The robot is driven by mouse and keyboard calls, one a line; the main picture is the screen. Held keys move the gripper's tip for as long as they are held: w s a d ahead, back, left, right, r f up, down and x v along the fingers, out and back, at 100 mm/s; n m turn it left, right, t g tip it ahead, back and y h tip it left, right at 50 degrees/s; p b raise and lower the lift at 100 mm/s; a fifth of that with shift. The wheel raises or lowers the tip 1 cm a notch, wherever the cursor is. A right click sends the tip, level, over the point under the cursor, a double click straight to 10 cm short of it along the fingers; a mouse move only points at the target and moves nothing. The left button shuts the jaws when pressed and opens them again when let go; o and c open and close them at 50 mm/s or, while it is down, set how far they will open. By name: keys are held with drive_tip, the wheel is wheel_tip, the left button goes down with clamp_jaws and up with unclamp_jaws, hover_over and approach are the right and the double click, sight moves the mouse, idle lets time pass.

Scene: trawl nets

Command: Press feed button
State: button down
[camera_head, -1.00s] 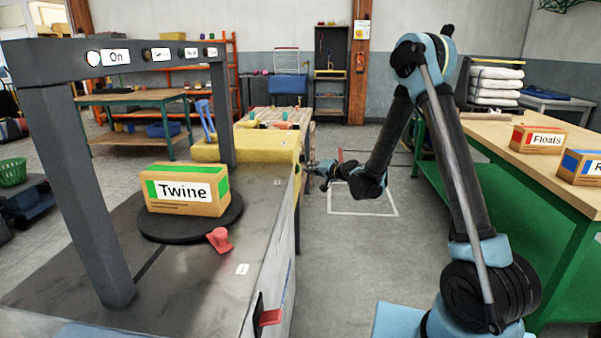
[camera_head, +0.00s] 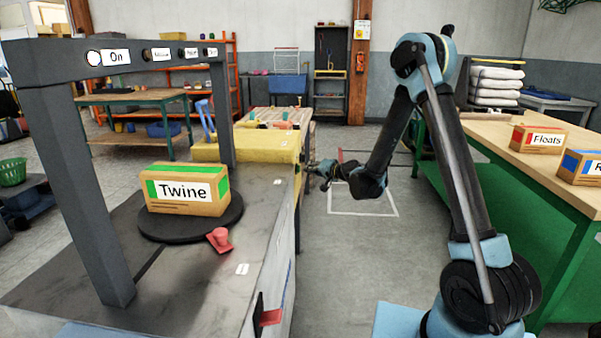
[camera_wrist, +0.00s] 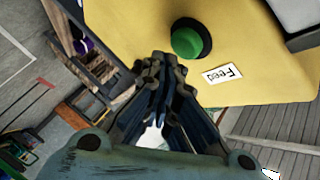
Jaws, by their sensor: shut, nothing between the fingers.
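The green round feed button (camera_wrist: 187,42) sits in a dark ring on the yellow machine face (camera_wrist: 130,22) in the wrist view. A white "Feed" label (camera_wrist: 222,74) is beside it. My gripper (camera_wrist: 162,65) is shut and empty, with its dark fingertips just below and left of the button in that picture. I see a gap between the tips and the button in the image, but cannot tell the depth. In the head view my gripper (camera_head: 320,171) is beside the right end of the yellow machine body (camera_head: 262,150); the button is hidden there.
A Twine box (camera_head: 188,190) stands on a black turntable (camera_head: 160,231) under a grey frame (camera_head: 75,190). A green workbench (camera_head: 515,200) with boxes is at right. Floor between is clear.

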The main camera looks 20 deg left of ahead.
drive_tip(key=shift+s+a+r, duration=0.1)
drive_tip(key=shift+s+a, duration=0.05)
drive_tip(key=shift+a, duration=0.25)
drive_tip(key=shift+s+a, duration=0.15)
drive_tip(key=shift+a, duration=0.4)
idle(1.0)
drive_tip(key=shift+d, duration=0.1)
drive_tip(key=shift+w+d, duration=0.25)
drive_tip(key=shift+d, duration=0.6)
drive_tip(key=shift+d, duration=0.15)
drive_tip(key=d, duration=0.2)
drive_tip(key=w+d, duration=0.1)
drive_tip(key=d, duration=0.1)
drive_tip(key=shift+w+d, duration=0.1)
drive_tip(key=shift+d, duration=0.2)
idle(0.8)
